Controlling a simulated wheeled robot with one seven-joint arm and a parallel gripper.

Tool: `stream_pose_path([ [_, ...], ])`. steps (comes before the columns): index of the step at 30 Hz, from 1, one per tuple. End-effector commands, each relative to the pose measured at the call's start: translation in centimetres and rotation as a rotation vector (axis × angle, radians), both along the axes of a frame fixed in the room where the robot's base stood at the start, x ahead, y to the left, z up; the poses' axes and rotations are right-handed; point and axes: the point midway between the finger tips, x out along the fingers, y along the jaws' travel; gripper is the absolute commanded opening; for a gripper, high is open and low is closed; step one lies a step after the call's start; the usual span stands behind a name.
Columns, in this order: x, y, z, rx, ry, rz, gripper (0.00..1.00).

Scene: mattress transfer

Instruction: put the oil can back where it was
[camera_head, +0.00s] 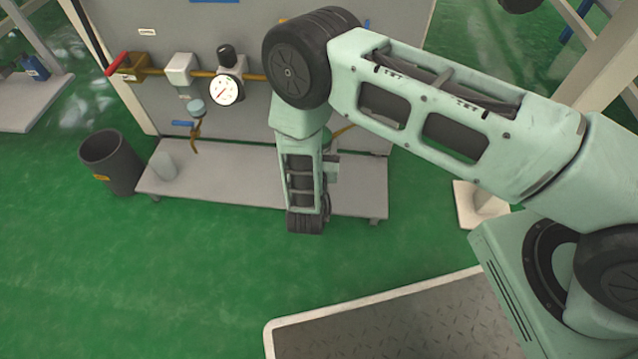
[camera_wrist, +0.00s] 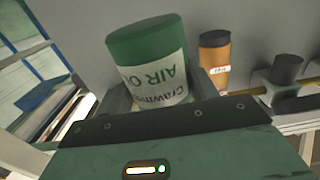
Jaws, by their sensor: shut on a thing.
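The oil can (camera_wrist: 147,60) is a green cylinder with a white label marked AIR OIL. It is close in front of the wrist camera, and the label's lettering is inverted in that picture. My gripper (camera_wrist: 160,97) is shut on the can, with a green finger at each side. Its lower part is hidden behind the gripper body. In the head view my arm reaches down in front of the grey panel (camera_head: 200,118). The can and the fingertips are hidden there by my own arm.
A grey shelf (camera_head: 220,180) at the panel's foot holds a pale cup (camera_head: 163,165). A dark bin (camera_head: 110,160) stands left of it. A gauge (camera_head: 225,90) and red-handled valve (camera_head: 118,66) are on the panel's pipe. Open green floor lies in front.

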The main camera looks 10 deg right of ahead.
Motion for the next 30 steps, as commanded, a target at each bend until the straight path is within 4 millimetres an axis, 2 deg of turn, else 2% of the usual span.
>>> stream_pose_path([
  [1,-0.6,-0.6,-1.2,0.001,0.000,-0.049,0.25],
  [6,-2.0,-1.6,-3.0,0.000,-0.001,-0.144,0.25],
  [11,-2.1,-1.7,-5.3,-0.001,-0.003,-0.157,0.25],
  [16,-2.1,-1.7,-8.5,0.000,-0.003,-0.156,0.25],
  [22,-2.1,-1.7,-10.1,0.000,-0.003,-0.155,0.25],
  [27,-2.1,-1.7,-12.6,0.000,-0.003,-0.154,0.25],
  [30,-2.1,-1.7,-13.0,0.000,-0.004,-0.154,0.25],
])
